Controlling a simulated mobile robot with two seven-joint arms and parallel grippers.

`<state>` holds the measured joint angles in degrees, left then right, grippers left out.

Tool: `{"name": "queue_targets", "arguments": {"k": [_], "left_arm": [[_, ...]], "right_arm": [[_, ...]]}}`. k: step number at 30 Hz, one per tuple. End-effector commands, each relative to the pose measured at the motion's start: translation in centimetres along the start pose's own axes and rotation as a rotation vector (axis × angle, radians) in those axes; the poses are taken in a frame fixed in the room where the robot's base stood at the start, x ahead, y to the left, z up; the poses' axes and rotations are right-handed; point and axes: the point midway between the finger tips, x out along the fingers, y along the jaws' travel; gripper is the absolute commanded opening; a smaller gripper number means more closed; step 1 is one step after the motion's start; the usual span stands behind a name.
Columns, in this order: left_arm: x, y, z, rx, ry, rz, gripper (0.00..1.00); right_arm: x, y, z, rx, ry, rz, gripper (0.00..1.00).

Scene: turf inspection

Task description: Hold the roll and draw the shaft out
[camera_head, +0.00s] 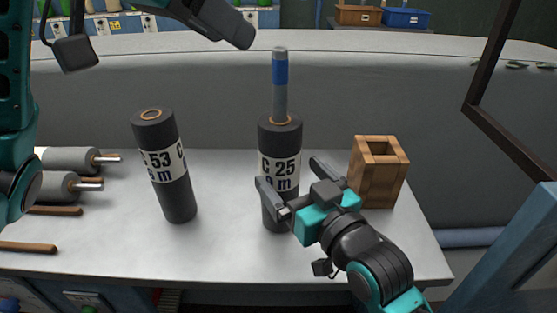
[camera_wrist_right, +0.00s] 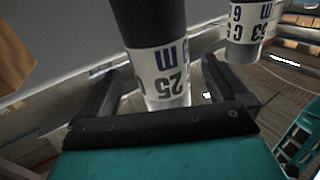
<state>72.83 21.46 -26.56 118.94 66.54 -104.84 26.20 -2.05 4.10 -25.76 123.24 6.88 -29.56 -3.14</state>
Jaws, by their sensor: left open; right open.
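The dark roll with a white "25" label (camera_head: 281,140) stands upright on the bench. A grey shaft with a blue band (camera_head: 280,95) sticks up from the ringed core in its top. My right gripper (camera_head: 288,175) is open at the roll's label. In the right wrist view the roll (camera_wrist_right: 155,30) stands between the spread fingers, and whether they touch it is unclear. My left gripper (camera_head: 225,22) is only partly in view at the top edge, apart from the shaft. The shaft's lower part is hidden inside the roll.
A second dark roll, labelled "53" (camera_head: 165,170), stands to the left with an empty core. A wooden box with a square opening (camera_head: 365,172) stands at the right. Grey rollers with metal ends (camera_head: 72,158) and wooden rods (camera_head: 28,247) lie at the left. The bench (camera_head: 225,245) is clear in front.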

Motion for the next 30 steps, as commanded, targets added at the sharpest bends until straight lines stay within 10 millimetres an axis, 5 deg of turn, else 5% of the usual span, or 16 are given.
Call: {"name": "queue_targets", "arguments": {"k": [6,12,24,30], "left_arm": [[0.0,0.0,0.0,0.000,0.000,0.000,0.43],[0.0,0.0,0.0,0.000,0.000,0.000,0.43],[0.0,0.0,0.0,0.000,0.000,0.000,0.43],[0.0,0.0,0.0,0.000,0.000,0.000,0.43]], "right_arm": [[4.1,0.0,-0.1,-0.001,0.001,-0.002,1.00],[6.2,0.0,0.0,-0.001,0.001,-0.001,1.00],[6.7,0.0,0.0,-0.001,0.000,-0.001,0.99],[6.7,0.0,0.1,-0.001,-0.001,-0.001,0.80]]}}
